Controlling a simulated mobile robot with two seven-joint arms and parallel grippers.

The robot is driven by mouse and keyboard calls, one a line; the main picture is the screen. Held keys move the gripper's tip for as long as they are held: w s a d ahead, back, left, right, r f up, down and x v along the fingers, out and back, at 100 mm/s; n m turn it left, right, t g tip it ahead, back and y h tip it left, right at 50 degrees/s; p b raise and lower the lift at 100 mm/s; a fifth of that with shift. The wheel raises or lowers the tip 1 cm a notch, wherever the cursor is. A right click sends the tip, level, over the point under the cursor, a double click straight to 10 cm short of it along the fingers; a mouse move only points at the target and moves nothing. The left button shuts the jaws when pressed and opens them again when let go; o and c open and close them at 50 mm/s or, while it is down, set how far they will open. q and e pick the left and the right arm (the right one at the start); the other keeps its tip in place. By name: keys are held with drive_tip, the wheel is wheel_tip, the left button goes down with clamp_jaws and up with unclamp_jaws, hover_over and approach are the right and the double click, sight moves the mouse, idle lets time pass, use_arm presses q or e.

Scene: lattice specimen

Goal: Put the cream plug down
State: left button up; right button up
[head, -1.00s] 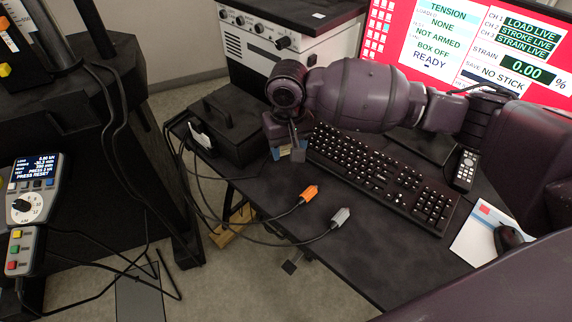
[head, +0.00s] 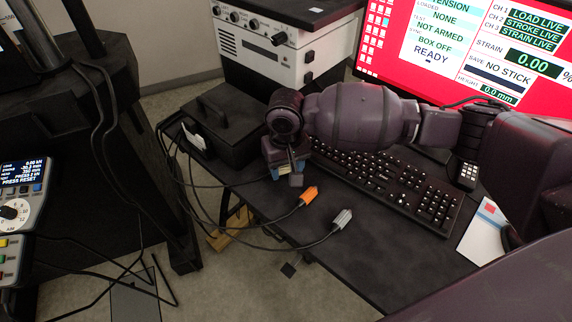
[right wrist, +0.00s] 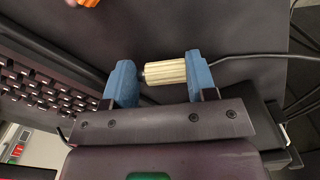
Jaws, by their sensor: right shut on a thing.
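The cream plug (right wrist: 165,72) is a ribbed pale cylinder in the right wrist view. It lies lengthwise between the two blue fingers of my right gripper (right wrist: 160,78), with a dark cable running off to the right. The right gripper is shut on it. In the head view this gripper (head: 284,173) is low over the dark desk (head: 385,240), between the keyboard and the black box. My left gripper is not in view.
An orange plug (head: 309,196) and a grey plug (head: 341,219) lie near the desk's front edge, with cables trailing left. The keyboard (head: 390,185) is right of the gripper, the black box (head: 222,125) left. Bare desk lies right of the grey plug.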

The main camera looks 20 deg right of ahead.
sight(286, 169)
drive_tip(key=o, duration=0.8)
drive_tip(key=shift+o, duration=0.5)
use_arm(q)
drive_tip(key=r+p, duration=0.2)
drive_tip(key=p, duration=0.1)
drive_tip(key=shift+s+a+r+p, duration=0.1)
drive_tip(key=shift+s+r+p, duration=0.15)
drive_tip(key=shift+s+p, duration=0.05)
use_arm(e)
wheel_tip(286, 169, up, 12)
drive_tip(key=shift+r, duration=0.1)
drive_tip(key=shift+a, duration=0.1)
